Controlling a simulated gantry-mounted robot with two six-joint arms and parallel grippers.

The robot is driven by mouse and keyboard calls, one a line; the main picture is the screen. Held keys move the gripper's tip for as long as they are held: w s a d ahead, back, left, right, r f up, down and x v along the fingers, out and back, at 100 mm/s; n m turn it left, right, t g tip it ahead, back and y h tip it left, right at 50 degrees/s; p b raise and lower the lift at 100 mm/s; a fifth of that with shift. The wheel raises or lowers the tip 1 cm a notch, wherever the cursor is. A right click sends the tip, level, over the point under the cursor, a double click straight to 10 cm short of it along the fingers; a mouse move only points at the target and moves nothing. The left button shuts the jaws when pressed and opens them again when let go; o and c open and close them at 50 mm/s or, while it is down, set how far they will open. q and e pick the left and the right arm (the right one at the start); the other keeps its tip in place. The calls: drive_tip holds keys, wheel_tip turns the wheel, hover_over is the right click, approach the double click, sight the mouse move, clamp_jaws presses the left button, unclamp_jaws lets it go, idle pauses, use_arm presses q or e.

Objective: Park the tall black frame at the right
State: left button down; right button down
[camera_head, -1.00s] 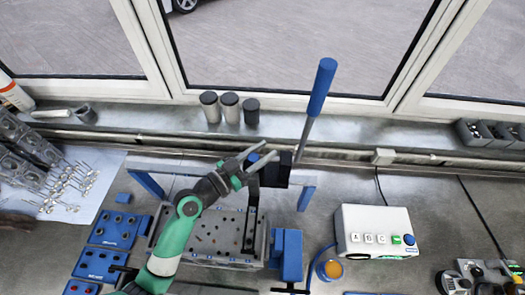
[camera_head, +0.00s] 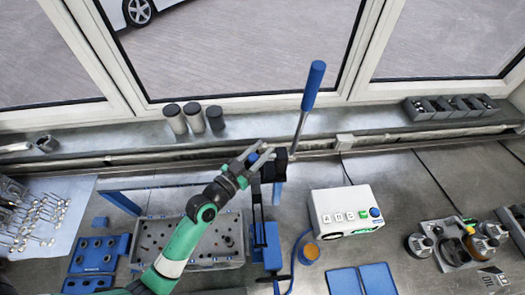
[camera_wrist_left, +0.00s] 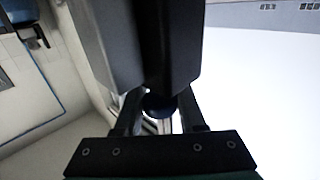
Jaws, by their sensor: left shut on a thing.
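The tall black frame (camera_head: 257,215) stands at the right end of the engine block (camera_head: 225,240), with its upright just beyond the block's right edge. A black box (camera_head: 274,168) is at its top, beside a long lever with a blue handle (camera_head: 314,86). My left gripper (camera_head: 256,158) is at the top of the frame, shut on it. In the left wrist view, a large dark body (camera_wrist_left: 150,40) fills the upper middle, and the fingers (camera_wrist_left: 160,112) close around a dark round part. The exact grip is partly hidden. My right gripper is out of view.
A blue vise-like stand (camera_head: 270,248) is right of the block. A white button box (camera_head: 345,211), an orange-topped cup (camera_head: 309,252) and blue plates (camera_head: 362,280) lie further right. Three cylinders (camera_head: 194,118) stand on the sill behind. Blue trays (camera_head: 97,255) are at left.

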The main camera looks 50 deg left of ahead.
use_arm(q)
drive_tip(key=shift+d, duration=0.1)
drive_tip(key=c, duration=0.5)
unclamp_jaws()
drive_tip(key=shift+w+d, duration=0.1)
drive_tip(key=shift+w, duration=0.1)
drive_tip(key=shift+s, duration=0.1)
drive_tip(key=shift+s+f, duration=0.1)
drive_tip(key=shift+s, duration=0.25)
drive_tip(key=s+b, duration=0.1)
drive_tip(key=s, duration=0.2)
drive_tip(key=s+d+b, duration=0.1)
drive_tip(key=s, duration=0.3)
drive_tip(key=s+b, duration=0.1)
drive_tip(key=s, duration=0.2)
drive_tip(key=shift+s+d, duration=0.35)
